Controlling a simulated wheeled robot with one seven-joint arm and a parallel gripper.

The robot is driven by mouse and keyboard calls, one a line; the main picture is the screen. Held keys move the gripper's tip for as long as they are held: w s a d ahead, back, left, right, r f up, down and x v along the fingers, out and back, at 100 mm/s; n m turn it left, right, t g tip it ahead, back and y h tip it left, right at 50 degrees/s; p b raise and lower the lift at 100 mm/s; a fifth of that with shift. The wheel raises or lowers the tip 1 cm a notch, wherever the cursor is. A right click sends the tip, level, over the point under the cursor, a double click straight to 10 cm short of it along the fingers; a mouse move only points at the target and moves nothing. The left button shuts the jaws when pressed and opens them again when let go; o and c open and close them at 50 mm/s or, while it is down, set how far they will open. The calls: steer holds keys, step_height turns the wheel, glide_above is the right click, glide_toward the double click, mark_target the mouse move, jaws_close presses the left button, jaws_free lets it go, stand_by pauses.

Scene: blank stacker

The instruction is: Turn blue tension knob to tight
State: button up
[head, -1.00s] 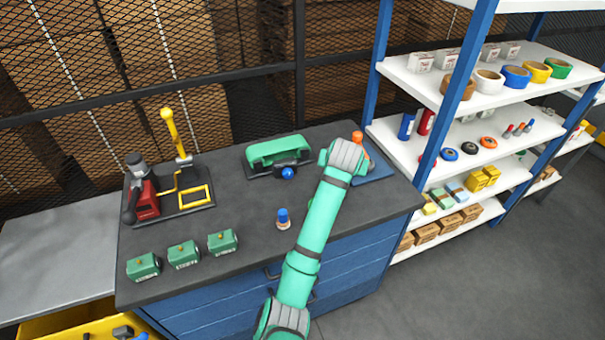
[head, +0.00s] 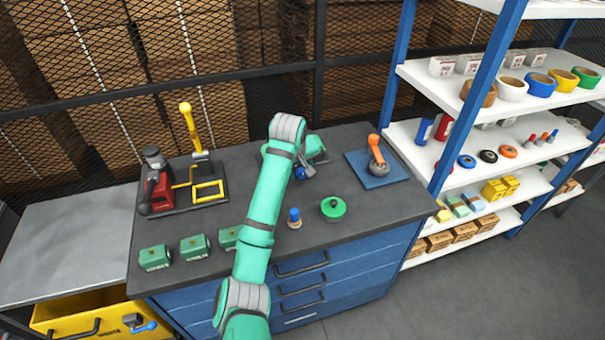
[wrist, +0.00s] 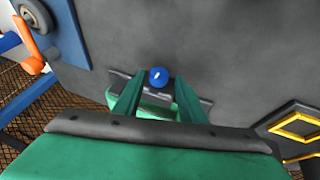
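The blue tension knob (wrist: 158,77) is a small round knob with a short white mark on its top. It sits on the dark front part of the green device (wrist: 145,108) on the bench. In the wrist view my gripper (wrist: 158,80) is open, its two green fingers on either side of the knob, with gaps showing. I cannot tell how high the fingertips are above it. In the head view the knob (head: 299,174) shows beside my arm, which hides much of the green device (head: 316,148).
A blue-topped stamp-like piece (head: 294,217) and a round green piece (head: 333,207) stand in front. An orange-handled tool on a blue plate (head: 362,177) is to the right. A yellow-levered press (head: 190,135) and green boxes (head: 155,257) are left. Shelves stand right.

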mark_target(303, 175)
steer(key=shift+x, duration=2.05)
steer(key=shift+w+d, duration=0.1)
steer(key=c, duration=0.8)
steer(key=shift+o, duration=0.2)
steer(key=shift+w+d+r+y, duration=0.1)
steer(key=shift+d+y, duration=0.2)
steer(key=shift+y, duration=0.5)
steer(key=shift+m+g+y, duration=0.5)
steer(key=shift+g+y, duration=0.1)
steer(key=shift+y, duration=0.6)
steer(key=o, duration=0.8)
steer(key=shift+c, duration=0.2)
